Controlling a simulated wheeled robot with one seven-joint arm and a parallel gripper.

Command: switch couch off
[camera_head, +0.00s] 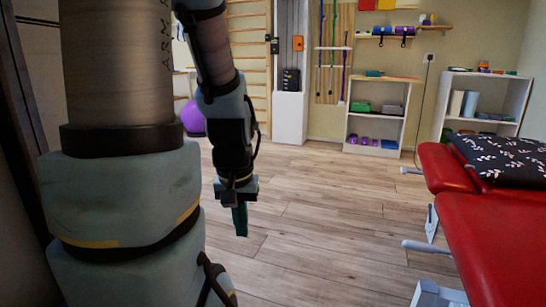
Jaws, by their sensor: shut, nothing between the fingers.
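The red couch (500,240) stands at the right, cut off by the picture's edge. A dark patterned pillow (505,158) lies on its far part. Grey lever-like parts (424,247) stick out from under its near side. A wall socket (429,57) with a black cord hanging from it is on the back wall. I cannot make out a switch on the couch. My gripper (240,222) points down over the open floor left of the couch, shut and empty, well apart from it.
A white shelf (346,131) with boxes and purple weights stands at the back wall; another (440,105) is right of it. A purple ball (192,118) shows behind my arm. Wooden floor (320,215) is clear between my arm and the couch.

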